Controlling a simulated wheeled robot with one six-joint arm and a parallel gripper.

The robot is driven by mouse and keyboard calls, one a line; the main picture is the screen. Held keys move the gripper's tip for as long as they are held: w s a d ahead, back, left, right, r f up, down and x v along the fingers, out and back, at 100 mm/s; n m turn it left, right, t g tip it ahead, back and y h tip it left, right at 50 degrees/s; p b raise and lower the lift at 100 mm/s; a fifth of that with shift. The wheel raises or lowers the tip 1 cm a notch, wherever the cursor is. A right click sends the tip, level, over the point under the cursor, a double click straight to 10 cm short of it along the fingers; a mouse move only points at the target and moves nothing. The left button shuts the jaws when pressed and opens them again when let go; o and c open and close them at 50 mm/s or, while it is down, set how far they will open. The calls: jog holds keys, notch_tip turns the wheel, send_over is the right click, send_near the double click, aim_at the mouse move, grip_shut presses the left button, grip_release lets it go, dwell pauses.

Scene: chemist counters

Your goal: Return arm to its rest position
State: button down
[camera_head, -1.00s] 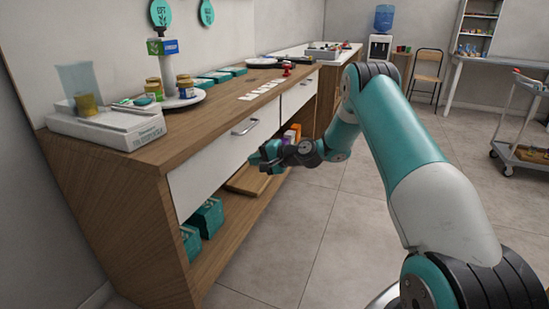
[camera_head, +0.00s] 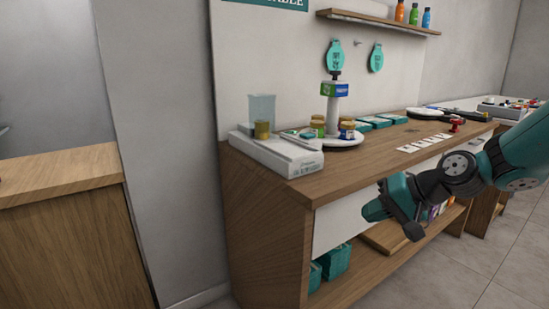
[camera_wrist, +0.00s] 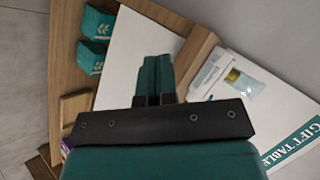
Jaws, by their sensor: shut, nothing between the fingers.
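My gripper (camera_head: 372,211) hangs in the air in front of the wooden counter (camera_head: 255,225), beside its white drawer front, with the arm reaching in from the right edge. In the wrist view the two teal fingers of my gripper (camera_wrist: 154,72) lie together, with nothing between them. The counter's white front panel (camera_wrist: 138,42) shows behind them. I cannot tell the exact gap between the gripper and the drawer front. Most of my arm is out of the head view.
Teal boxes (camera_head: 336,260) sit on the lower shelf. Another wooden counter (camera_head: 62,175) stands at the left. Floor is clear at the lower right.

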jog(key=s+a+r+n+g+h, duration=0.25)
jog(key=s+n, duration=0.25)
jog(key=s, duration=0.9)
jog(key=s+a+r+n+g+h, duration=0.2)
jog(key=s+a+n+g, duration=0.15)
jog(key=s, duration=1.05)
notch_tip(320, 180, up, 18)
jog(key=t+p, duration=0.1)
jog(key=p, duration=1.7)
jog(key=shift+r+p, duration=0.25)
jog(key=shift+p, duration=0.1)
